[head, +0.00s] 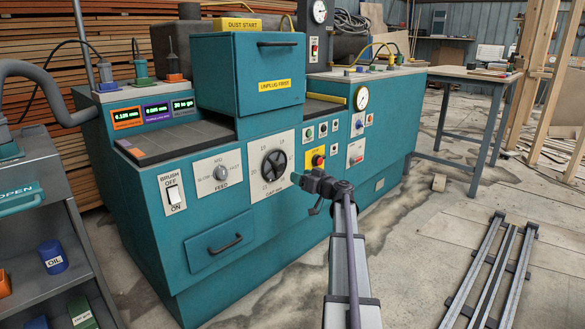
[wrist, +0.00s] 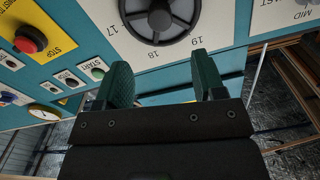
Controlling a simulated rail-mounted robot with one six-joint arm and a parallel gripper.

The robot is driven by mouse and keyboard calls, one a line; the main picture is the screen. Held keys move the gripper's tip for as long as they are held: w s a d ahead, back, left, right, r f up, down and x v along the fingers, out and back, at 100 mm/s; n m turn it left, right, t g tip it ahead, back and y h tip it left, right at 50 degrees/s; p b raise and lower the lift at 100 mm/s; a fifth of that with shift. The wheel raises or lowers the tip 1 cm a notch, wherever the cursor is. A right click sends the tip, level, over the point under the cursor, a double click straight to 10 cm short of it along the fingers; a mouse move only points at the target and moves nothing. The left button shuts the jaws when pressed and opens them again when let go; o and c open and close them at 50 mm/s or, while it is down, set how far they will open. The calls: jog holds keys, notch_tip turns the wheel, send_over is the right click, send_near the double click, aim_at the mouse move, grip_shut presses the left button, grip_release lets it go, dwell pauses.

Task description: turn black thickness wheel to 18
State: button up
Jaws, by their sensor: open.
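The black thickness wheel (head: 274,165) is a round spoked handwheel on a white dial plate on the front of the teal machine. In the wrist view the wheel (wrist: 160,14) is cut off by the top edge. The numbers 17, 18 and 19 show on the plate around its rim. Which number the wheel is set to cannot be told. My gripper (head: 297,178) is just right of and slightly below the wheel in the head view.
A red stop button (head: 318,160) and a green start button (wrist: 97,74) are beside the dial plate. The feed dial (head: 221,173) and brush switch (head: 173,195) are to its left. A drawer handle (head: 225,244) sticks out below.

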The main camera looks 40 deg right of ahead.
aim_at(281, 168)
jog(key=w, duration=0.7)
jog(key=w+a, duration=0.1)
jog(key=w, duration=0.3)
jog(key=shift+s, duration=0.1)
jog(key=shift+c, duration=0.3)
jog(key=c, duration=0.9)
jog(key=shift+o, duration=0.2)
